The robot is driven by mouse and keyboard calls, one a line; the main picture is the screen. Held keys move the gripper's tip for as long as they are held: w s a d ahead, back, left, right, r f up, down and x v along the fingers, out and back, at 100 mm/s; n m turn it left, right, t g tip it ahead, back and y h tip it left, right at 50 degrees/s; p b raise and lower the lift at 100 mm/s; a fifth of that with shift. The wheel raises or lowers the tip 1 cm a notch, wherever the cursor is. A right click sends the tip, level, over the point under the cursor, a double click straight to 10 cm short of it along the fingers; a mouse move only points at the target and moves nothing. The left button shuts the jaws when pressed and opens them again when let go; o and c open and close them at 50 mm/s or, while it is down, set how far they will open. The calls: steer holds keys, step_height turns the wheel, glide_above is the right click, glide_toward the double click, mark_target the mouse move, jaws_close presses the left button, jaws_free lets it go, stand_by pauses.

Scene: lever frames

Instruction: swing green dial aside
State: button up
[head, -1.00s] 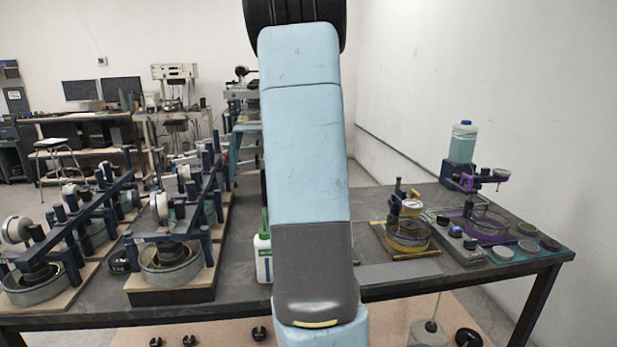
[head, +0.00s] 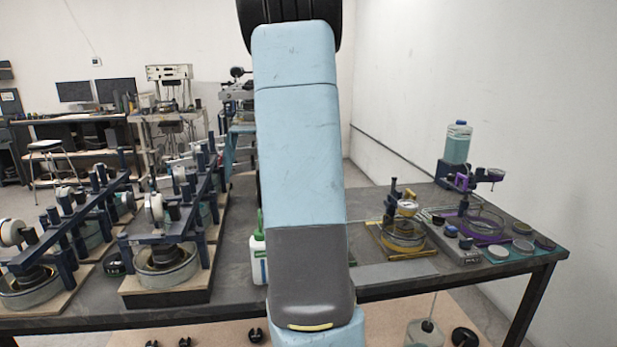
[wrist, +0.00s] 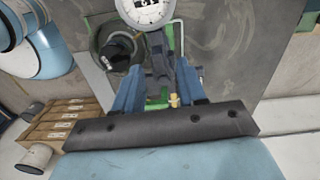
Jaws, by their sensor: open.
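In the wrist view a white dial (wrist: 146,9) with black markings is cut by the top edge. A dark lever arm (wrist: 160,58) runs down from it, with green parts (wrist: 172,38) around it. My gripper (wrist: 157,74) is open, its two blue fingers on either side of the dark lever arm and green parts. I cannot tell whether the fingers touch them. A small brass fitting (wrist: 174,100) shows near the right finger's base. In the head view my arm covers the middle of the table, and the gripper and the green dial are hidden behind it.
Lever frames (head: 165,235) on boards stand at the table's left. A yellow-based dial stand (head: 402,238) and a purple one (head: 480,218) with small round pots stand at the right. A white bottle (head: 259,255) with a green top is beside my arm. A dark round part (wrist: 117,48) lies left of the lever.

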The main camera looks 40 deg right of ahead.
step_height(320, 180, up, 12)
steer(key=shift+f, duration=0.25)
stand_by(0.7)
steer(key=s+a+n+t, duration=0.1)
steer(key=s+a+n, duration=0.2)
steer(key=a+n, duration=0.55)
steer(key=s+a+n+t, duration=0.2)
steer(key=s+a+n, duration=0.1)
steer(key=a, duration=1)
steer(key=s+a+f+n+t, duration=0.1)
steer(key=s+a+f+n, duration=0.2)
steer(key=s+a+n, duration=0.3)
steer(key=s+a+f+n+t, duration=0.1)
steer(key=s+a+f+n, duration=0.3)
steer(key=a, duration=0.5)
steer(key=shift+s+a+n+t, duration=0.3)
steer(key=shift+s+n, duration=0.55)
steer(key=shift+n, duration=0.4)
